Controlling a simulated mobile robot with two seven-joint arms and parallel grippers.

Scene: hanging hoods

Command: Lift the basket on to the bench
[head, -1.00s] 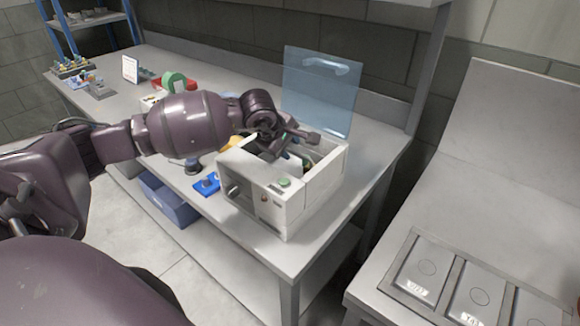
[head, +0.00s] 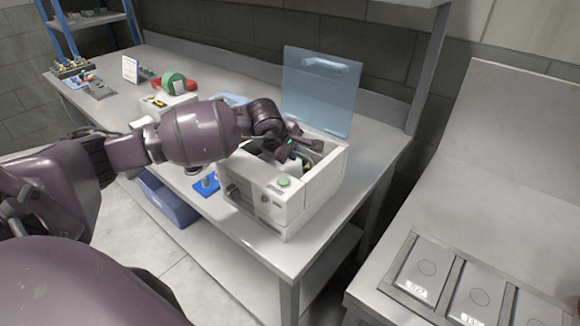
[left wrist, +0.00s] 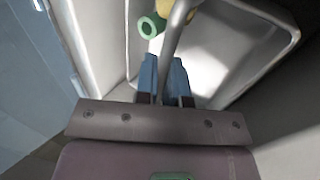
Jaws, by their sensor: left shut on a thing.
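A white bench-top machine (head: 290,205) with a green button stands on the bench (head: 372,165), its clear blue lid (head: 318,90) raised. My left gripper (head: 296,148) is over its open top. In the left wrist view its blue fingers (left wrist: 166,78) are shut on a grey metal bar (left wrist: 176,40), which looks like the basket's handle. A green ring-shaped piece (left wrist: 151,25) and something yellow show beside the bar, inside a pale-walled tank (left wrist: 270,25). The basket's body is mostly hidden by my gripper and the machine's walls. My right gripper is not in view.
A green roll (head: 172,82), a red item and a white sign (head: 130,69) stand farther left on the bench. A blue piece (head: 207,184) lies left of the machine. A blue bin (head: 168,200) sits beneath. Bare bench lies right of the machine.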

